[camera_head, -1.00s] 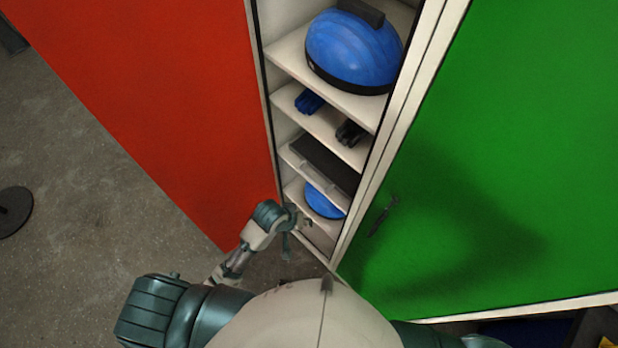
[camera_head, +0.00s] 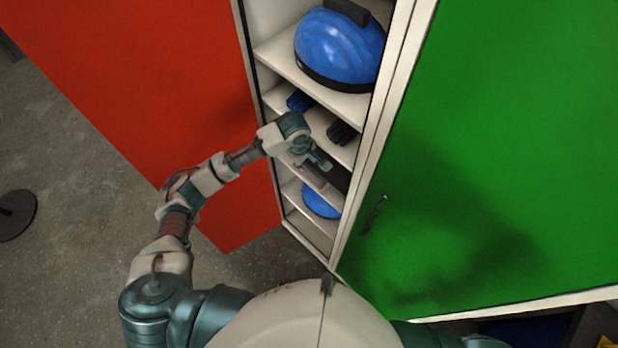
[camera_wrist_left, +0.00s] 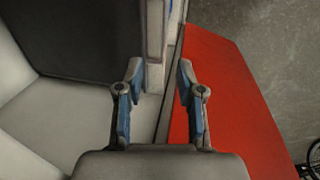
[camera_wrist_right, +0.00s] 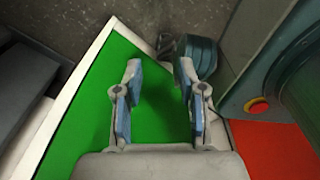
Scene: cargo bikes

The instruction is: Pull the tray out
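The tray is a pale shelf-like drawer (camera_head: 318,187) with a dark inner surface, inside the narrow open cabinet in the head view. Its dark surface (camera_wrist_left: 75,35) and pale walls fill the left of the left wrist view. My left gripper (camera_head: 322,163) is over the tray's front and partly hides it. In the left wrist view my left gripper (camera_wrist_left: 157,80) is open, with a pale vertical edge beyond the gap between its fingers. I cannot tell whether it touches the tray. My right gripper (camera_wrist_right: 158,80) is open and empty in the right wrist view, and is not visible in the head view.
The red door (camera_head: 150,90) stands open left of the cabinet, and the green door (camera_head: 500,150) with a dark handle is at right. A blue helmet-like object (camera_head: 338,50) is on the upper shelf, dark gloves (camera_head: 341,132) below it. Another blue object (camera_head: 320,203) lies under the tray.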

